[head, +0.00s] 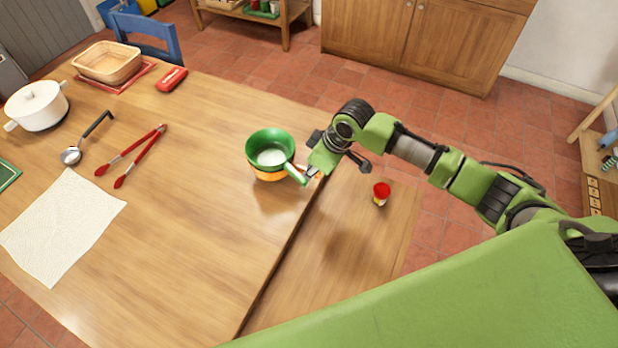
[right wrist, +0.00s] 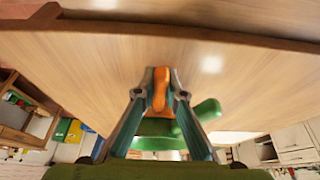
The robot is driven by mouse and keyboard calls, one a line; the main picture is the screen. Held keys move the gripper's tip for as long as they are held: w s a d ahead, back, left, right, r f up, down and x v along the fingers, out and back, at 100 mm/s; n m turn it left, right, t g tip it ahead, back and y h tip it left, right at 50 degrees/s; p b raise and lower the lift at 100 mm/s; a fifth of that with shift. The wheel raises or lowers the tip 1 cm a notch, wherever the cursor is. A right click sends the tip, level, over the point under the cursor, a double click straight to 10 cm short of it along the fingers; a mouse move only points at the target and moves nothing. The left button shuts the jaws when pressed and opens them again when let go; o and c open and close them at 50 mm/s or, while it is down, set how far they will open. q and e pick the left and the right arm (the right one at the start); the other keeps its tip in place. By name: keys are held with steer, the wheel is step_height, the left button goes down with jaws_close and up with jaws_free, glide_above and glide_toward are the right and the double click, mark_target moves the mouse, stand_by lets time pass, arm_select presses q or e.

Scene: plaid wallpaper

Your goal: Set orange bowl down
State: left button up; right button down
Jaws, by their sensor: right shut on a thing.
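The orange bowl (head: 265,176) shows as a band beneath a green pan (head: 268,141), which sits in or on it with its handle pointing right and toward me. My right gripper (head: 313,173) reaches in from the right and is shut on the orange bowl at its right side. In the right wrist view an orange handle-like part (right wrist: 160,92) is between the fingers, with the green pan (right wrist: 158,134) beyond it. I cannot tell whether the orange bowl touches the wooden table (head: 200,240). My left gripper is out of view.
A red-lidded jar (head: 381,193) stands right of the gripper. Red tongs (head: 131,155), a ladle (head: 88,137), a white cloth (head: 62,227), a white pot (head: 37,105) and a basket (head: 108,62) are on the left. The table's front middle is clear.

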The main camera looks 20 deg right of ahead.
steer(key=shift+f, duration=1.2)
steer(key=c, duration=2.5)
jaws_free()
steer(key=shift+s+f, duration=0.1)
steer(key=shift+f, duration=0.15)
steer(key=o, duration=0.4)
steer(key=shift+r, duration=0.1)
steer(key=v, duration=1.2)
